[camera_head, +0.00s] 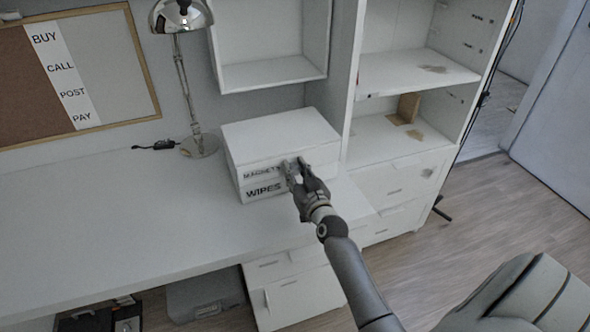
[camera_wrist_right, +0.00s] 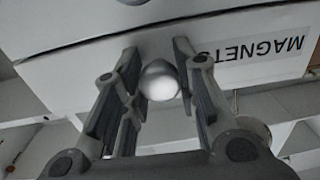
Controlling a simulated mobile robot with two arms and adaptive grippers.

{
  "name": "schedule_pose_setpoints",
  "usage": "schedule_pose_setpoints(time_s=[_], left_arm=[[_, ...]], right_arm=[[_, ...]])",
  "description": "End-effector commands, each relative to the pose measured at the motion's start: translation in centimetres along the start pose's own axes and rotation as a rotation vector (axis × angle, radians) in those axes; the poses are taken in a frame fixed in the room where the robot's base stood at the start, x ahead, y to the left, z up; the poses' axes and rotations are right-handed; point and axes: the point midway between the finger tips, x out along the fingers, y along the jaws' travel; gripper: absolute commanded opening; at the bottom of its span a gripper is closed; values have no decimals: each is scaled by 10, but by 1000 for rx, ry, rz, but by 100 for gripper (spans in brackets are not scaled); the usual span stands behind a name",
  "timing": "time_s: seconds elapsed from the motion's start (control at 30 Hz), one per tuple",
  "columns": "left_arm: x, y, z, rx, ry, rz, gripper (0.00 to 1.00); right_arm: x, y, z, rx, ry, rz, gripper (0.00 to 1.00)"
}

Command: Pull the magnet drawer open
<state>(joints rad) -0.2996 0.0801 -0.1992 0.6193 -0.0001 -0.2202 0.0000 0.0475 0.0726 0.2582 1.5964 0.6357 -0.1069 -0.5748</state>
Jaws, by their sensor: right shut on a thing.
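A small white two-drawer box (camera_head: 280,130) stands on the desk. Its upper drawer front, labelled MAGNETS (camera_head: 262,174), looks about flush with the box. The lower drawer front is labelled WIPES (camera_head: 263,190). My right gripper (camera_head: 296,167) is at the upper drawer, just right of the label. In the right wrist view, the MAGNETS label (camera_wrist_right: 262,50) is upside down, and a round white knob (camera_wrist_right: 160,80) sits between the fingers of my right gripper (camera_wrist_right: 158,68), which is shut on it. In the head view the fingers hide the knob. My left gripper is out of view.
A silver desk lamp (camera_head: 198,145) stands left of the box. The white desk top (camera_head: 110,220) is bare in front and to the left. An open shelf unit (camera_head: 385,140) rises close on the right, and a wall shelf (camera_head: 272,75) hangs behind.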

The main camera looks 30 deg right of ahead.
Motion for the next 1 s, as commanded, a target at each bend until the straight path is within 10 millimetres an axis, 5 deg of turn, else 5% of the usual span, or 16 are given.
schedule_pose_setpoints(time_s=[0.5, 0.97, 1.0], left_arm=[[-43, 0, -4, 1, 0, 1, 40], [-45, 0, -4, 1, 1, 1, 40], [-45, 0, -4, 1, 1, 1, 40]], right_arm=[[-96, 0, 0, -3, -6, -2, 0], [-106, 0, 0, 0, 0, -2, 0], [-106, 0, 0, 0, 0, -2, 32]])
